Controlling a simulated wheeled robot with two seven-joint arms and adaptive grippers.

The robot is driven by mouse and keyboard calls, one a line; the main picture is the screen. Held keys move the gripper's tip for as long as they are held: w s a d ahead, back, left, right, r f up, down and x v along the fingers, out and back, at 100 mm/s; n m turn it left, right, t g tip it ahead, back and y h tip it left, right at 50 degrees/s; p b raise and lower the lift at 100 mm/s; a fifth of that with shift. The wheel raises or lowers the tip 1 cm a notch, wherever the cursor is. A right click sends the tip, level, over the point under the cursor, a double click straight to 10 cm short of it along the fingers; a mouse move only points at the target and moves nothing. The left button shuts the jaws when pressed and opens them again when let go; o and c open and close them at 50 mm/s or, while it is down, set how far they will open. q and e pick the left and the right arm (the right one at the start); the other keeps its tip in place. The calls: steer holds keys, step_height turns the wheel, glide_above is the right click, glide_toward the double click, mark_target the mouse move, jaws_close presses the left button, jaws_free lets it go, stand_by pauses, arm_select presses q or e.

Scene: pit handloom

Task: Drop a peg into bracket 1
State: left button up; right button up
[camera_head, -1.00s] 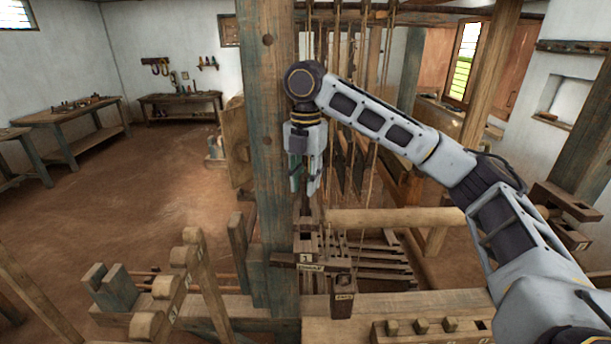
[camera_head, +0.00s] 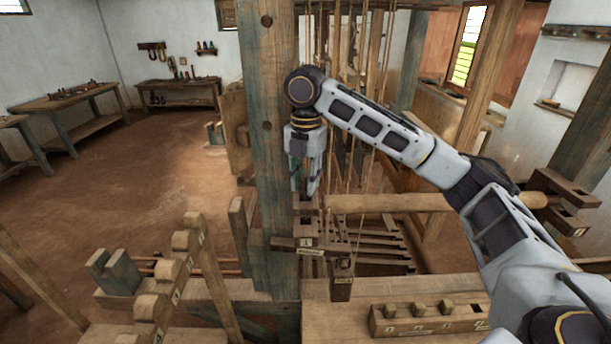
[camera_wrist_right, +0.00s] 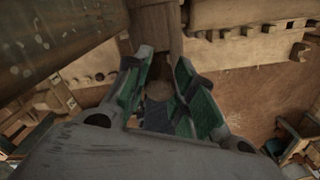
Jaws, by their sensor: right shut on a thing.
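My right gripper (camera_head: 306,190) points down beside the tall wooden post, just above bracket 1 (camera_head: 307,231), a dark wooden block with a "1" label. It is shut on a wooden peg, whose round end (camera_wrist_right: 159,91) shows between the green-padded fingers in the right wrist view. In the head view the peg is dark and small below the fingertips, and its lower end is hard to separate from the bracket. I cannot tell whether it touches the bracket's opening. My left gripper is not in view.
The post (camera_head: 272,150) stands close to the right gripper's left side. A second labelled block (camera_head: 341,282) is just front-right of bracket 1. A round beam (camera_head: 420,202) runs right, and cords hang behind. A wooden rack (camera_head: 400,326) with several pegs lies at front right.

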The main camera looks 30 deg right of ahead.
steer(key=shift+f, duration=0.95)
steer(key=shift+f, duration=0.1)
steer(key=o, duration=1.1)
steer(key=shift+r, duration=6)
